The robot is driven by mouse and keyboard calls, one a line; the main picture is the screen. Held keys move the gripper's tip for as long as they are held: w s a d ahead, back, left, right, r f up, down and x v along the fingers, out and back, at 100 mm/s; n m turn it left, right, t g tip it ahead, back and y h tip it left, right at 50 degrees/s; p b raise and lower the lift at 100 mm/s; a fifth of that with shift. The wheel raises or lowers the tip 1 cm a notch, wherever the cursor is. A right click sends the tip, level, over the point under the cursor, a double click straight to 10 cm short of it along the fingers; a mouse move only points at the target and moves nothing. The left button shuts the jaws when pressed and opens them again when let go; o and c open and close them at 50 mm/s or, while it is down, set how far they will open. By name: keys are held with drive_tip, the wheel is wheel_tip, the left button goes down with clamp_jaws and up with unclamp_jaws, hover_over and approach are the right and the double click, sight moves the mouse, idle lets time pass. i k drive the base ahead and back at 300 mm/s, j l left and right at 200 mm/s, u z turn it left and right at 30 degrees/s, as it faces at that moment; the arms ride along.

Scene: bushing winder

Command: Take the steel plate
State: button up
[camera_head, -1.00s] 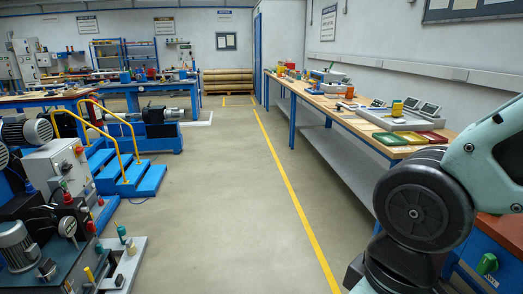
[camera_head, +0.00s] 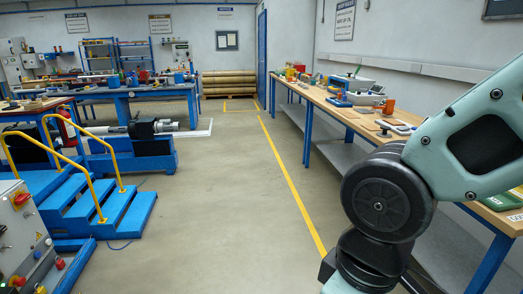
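I cannot make out a steel plate for certain in the head view. Several small flat items lie on the long wooden-topped workbench (camera_head: 338,106) along the right wall, too small to identify. My arm fills the right side of the view and hides part of that bench. My gripper is outside the picture, so its state and anything in it are hidden.
The aisle floor (camera_head: 225,185) is clear, with a yellow line (camera_head: 285,170) along its right side. Blue steps (camera_head: 92,212) with yellow handrails stand at left, beside a grey control box (camera_head: 18,235). Another blue bench (camera_head: 120,96) and brown rolls (camera_head: 227,84) are farther back.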

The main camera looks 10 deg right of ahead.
sight(384, 134)
drive_tip(key=i+z, duration=0.15)
drive_tip(key=i, duration=0.85)
drive_tip(key=i+j+z, duration=0.1)
drive_tip(key=i, duration=0.9)
drive_tip(key=i+z, duration=0.45)
drive_tip(key=i, duration=0.15)
drive_tip(key=i+j+z, duration=0.4)
drive_tip(key=i, duration=0.2)
drive_tip(key=i+l+z, duration=0.1)
drive_tip(key=i+z, duration=0.15)
drive_tip(key=z, duration=0.15)
drive_tip(key=i+z, duration=0.55)
drive_tip(key=z, duration=0.3)
